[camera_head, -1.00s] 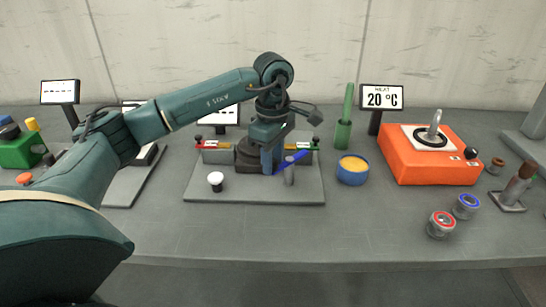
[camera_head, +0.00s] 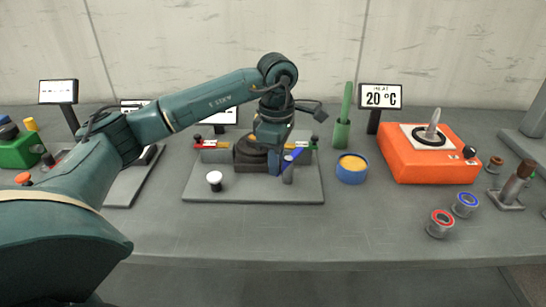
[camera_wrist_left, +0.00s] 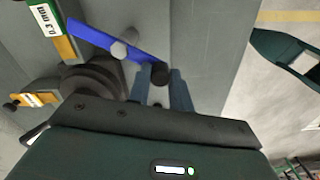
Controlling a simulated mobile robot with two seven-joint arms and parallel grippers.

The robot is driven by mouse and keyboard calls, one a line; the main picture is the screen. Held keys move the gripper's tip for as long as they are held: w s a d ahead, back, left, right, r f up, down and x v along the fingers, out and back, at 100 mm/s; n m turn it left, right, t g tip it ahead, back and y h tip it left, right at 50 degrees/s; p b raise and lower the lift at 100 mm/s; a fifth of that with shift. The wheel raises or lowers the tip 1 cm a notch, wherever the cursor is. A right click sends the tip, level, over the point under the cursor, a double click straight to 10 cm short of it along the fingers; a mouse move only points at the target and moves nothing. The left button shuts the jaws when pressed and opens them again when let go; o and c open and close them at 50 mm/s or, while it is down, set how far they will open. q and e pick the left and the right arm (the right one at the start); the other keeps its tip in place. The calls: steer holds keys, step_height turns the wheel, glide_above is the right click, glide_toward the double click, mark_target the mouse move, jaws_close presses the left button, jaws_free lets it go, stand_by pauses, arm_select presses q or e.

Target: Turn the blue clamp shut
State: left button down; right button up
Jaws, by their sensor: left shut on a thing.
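The blue clamp (camera_head: 293,157) is a flat blue bar on a grey post (camera_head: 288,175), on the right part of the grey base plate (camera_head: 255,190). In the left wrist view the blue clamp (camera_wrist_left: 100,40) runs slantwise, with the light post top near its middle. A dark round knob (camera_wrist_left: 160,73) is at its near end. My left gripper (camera_head: 276,170) points down there. In the wrist view its fingers (camera_wrist_left: 163,90) are shut around the knob, which partly hides behind them. My right gripper is not in view.
A white-topped knob (camera_head: 214,178) stands at the plate's front left. A blue cup (camera_head: 352,169) and an orange heater (camera_head: 425,150) stand to the right.

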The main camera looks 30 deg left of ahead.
arm_select(q)
steer(key=w+d+n, duration=0.4)
steer(key=d+n, duration=0.1)
steer(key=n, duration=1)
steer(key=shift+d+p, duration=0.2)
steer(key=shift+p, duration=0.15)
steer(key=shift+w+n, duration=0.15)
steer(key=shift+n, duration=0.15)
steer(key=c, duration=1.3)
jaws_free()
steer(key=shift+o, duration=0.2)
steer(key=shift+r, duration=0.1)
step_height(320, 180, up, 13)
